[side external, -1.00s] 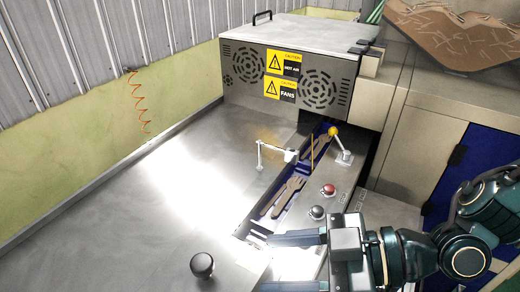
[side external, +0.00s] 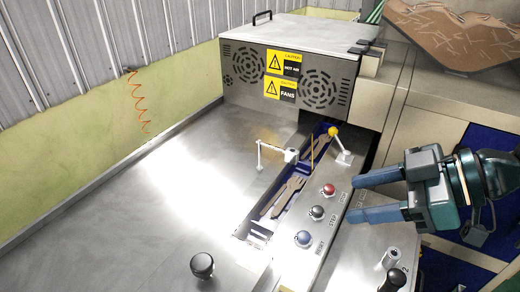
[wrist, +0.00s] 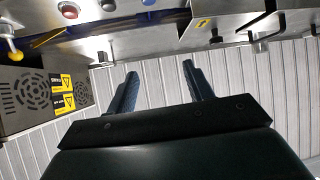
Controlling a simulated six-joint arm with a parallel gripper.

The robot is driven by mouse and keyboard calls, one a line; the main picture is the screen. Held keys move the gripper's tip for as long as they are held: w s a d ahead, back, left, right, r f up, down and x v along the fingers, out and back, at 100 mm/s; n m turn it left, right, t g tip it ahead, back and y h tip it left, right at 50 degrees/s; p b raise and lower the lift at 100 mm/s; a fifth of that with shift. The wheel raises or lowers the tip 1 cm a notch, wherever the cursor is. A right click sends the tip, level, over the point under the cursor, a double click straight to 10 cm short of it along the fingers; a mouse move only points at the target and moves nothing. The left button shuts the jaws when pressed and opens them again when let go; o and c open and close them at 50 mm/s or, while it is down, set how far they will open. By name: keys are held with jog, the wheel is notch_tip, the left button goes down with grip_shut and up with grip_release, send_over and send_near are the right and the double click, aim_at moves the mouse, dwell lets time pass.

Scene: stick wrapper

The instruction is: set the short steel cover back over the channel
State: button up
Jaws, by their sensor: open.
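The channel (side external: 252,238) is a blue-lined slot with wooden forks (side external: 287,197) in it, running toward the fan housing. Its visible near part is uncovered. I cannot pick out the short steel cover for certain. A black knob (side external: 202,264) stands on bare steel left of the channel's near end; I cannot tell whether that steel is a separate plate. My gripper (side external: 350,200) is raised to the right of the channel, beyond the button panel. Its fingers point left, apart and empty. In the wrist view the gripper (wrist: 160,70) also has nothing between its fingers.
Red (side external: 329,189), grey (side external: 317,212) and blue (side external: 304,238) buttons line the panel beside the channel. A white sensor arm (side external: 290,155) and a yellow-tipped one (side external: 333,131) stand over the channel. The left steel table is open.

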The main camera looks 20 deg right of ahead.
jog(key=s+d+r+m+h, duration=0.1)
jog(key=d+m+h, duration=0.15)
jog(key=d, duration=0.55)
jog(key=s+d+r+m+h, duration=0.2)
jog(key=d+h, duration=0.1)
jog(key=d, duration=0.4)
jog(key=s+d+m+g+h, duration=0.1)
jog(key=s+d+m+h, duration=0.2)
jog(key=s+d+m, duration=0.3)
jog(key=s+d, duration=0.3)
jog(key=d, duration=0.2)
jog(key=shift+s+d+r, duration=0.35)
jog(key=shift+d, duration=0.05)
jog(key=shift+m+h, duration=0.25)
jog(key=shift+c, duration=0.4)
